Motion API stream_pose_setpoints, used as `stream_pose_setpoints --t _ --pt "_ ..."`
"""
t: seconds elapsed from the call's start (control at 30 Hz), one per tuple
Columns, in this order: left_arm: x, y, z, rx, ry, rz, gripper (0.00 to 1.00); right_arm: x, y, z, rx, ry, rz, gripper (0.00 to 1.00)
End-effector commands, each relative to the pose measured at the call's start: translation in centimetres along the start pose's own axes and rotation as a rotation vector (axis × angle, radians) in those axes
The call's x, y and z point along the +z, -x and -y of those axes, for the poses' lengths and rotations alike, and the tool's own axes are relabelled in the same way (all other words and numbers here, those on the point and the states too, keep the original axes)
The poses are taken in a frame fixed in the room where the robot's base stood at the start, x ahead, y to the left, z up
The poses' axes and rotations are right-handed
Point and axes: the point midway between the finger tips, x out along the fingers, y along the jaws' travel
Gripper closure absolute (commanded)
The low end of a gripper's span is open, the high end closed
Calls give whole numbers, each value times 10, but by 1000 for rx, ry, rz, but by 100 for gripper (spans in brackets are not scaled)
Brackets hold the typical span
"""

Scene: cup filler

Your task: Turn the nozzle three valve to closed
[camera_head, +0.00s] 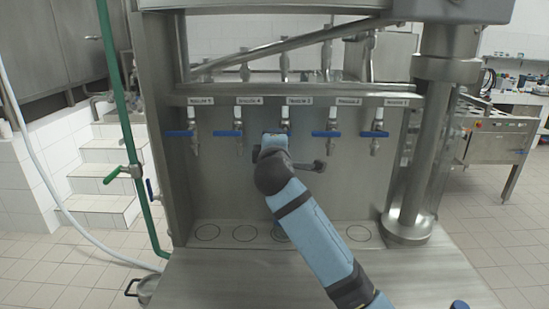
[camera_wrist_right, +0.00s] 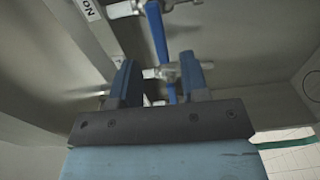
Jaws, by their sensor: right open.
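The nozzle three valve is the middle one of a row on the steel filler. Its metal body (camera_head: 284,113) shows below its label (camera_head: 299,100), and its handle is mostly hidden behind my right gripper (camera_head: 272,137). In the wrist view, my right gripper (camera_wrist_right: 158,62) is open. A blue lever handle (camera_wrist_right: 158,32) runs between its two fingers, with a metal nozzle body (camera_wrist_right: 165,72) beside it. I see no clear contact between the fingers and the handle. My left gripper is not in view.
Neighbouring valves with blue handles stand close on the left (camera_head: 228,133) and right (camera_head: 326,134). A steel column (camera_head: 413,200) stands at the right and a green pipe (camera_head: 122,100) at the left.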

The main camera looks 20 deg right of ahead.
Motion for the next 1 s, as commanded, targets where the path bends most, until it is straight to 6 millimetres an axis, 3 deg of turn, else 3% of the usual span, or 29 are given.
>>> stream_pose_setpoints --t 0.2,0.4,0.87,0.97,1.0 --pt "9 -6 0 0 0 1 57 0 50 2 1 -2 -2 58" --pt "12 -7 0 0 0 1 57 -1 77 1 0 -1 -1 58" --pt "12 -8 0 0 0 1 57 1 84 3 -6 -5 0 58" --pt "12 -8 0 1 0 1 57 7 88 24 -53 -42 -1 58" --pt "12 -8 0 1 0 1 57 13 92 39 -89 -71 -2 58"
